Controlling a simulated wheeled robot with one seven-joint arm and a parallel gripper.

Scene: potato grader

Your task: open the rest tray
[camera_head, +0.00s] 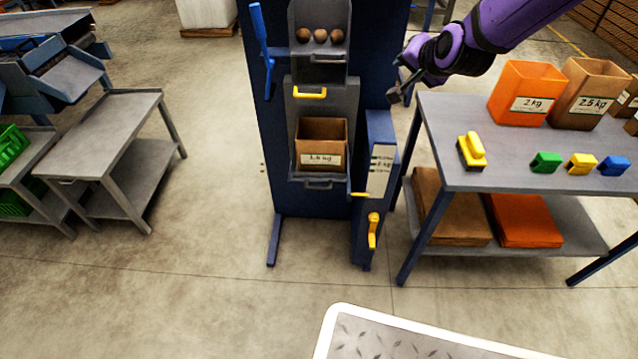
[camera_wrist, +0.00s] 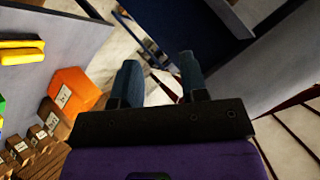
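The blue grader machine (camera_head: 370,60) stands in the middle of the head view. An upper grey tray (camera_head: 328,70) holds three potatoes and has a grey handle at its front. Below it is a grey panel with a yellow handle (camera_head: 310,93). A lower grey tray (camera_head: 335,178) with a grey handle (camera_head: 318,185) bears a cardboard box (camera_head: 322,160). No label shows which one is the rest tray. My gripper (camera_head: 396,96) is right of the machine, apart from the handles. In the wrist view its two fingers (camera_wrist: 160,80) are spread with nothing between them.
A blue lever (camera_head: 262,40) stands at the machine's left; a side post with a yellow lever (camera_head: 373,230) stands at its right. A grey table (camera_head: 460,110) with bins and coloured blocks is close on the right.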

